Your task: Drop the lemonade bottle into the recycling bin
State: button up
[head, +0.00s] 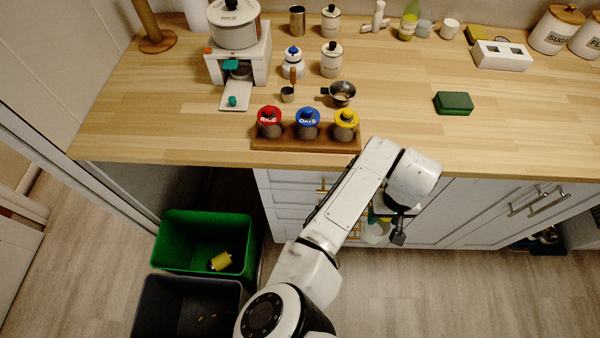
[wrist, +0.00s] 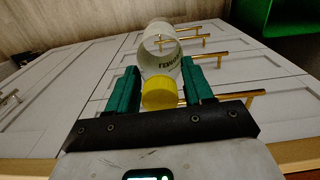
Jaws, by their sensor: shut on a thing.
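The lemonade bottle (wrist: 160,58) is pale and clear with dark lettering and a yellow cap. In the wrist view my gripper (wrist: 160,80) is shut on it, with one green finger on each side near the cap. In the head view the bottle (head: 374,233) is held in front of the cabinet fronts, below the counter edge, and my arm partly hides it. A green bin (head: 178,232) stands on the floor at lower left with a yellow item inside. A dark grey bin (head: 150,302) stands in front of it with small scraps inside. I cannot tell which is for recycling.
The wooden counter (head: 400,90) runs above, with a spice rack (head: 305,140), a green block (head: 454,103) and several jars. Cabinet drawers with brass handles are close behind the bottle. Open floor lies at the lower right. My arm partly covers the dark bin's right side.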

aim_at(220, 250)
jog(key=j, duration=0.45)
jog(key=i+j+u, duration=0.15)
jog(key=j, duration=0.7)
jog(key=i+j+u, duration=0.1)
jog(key=j, duration=0.35)
jog(key=i+j+u, duration=0.1)
jog(key=j, duration=0.35)
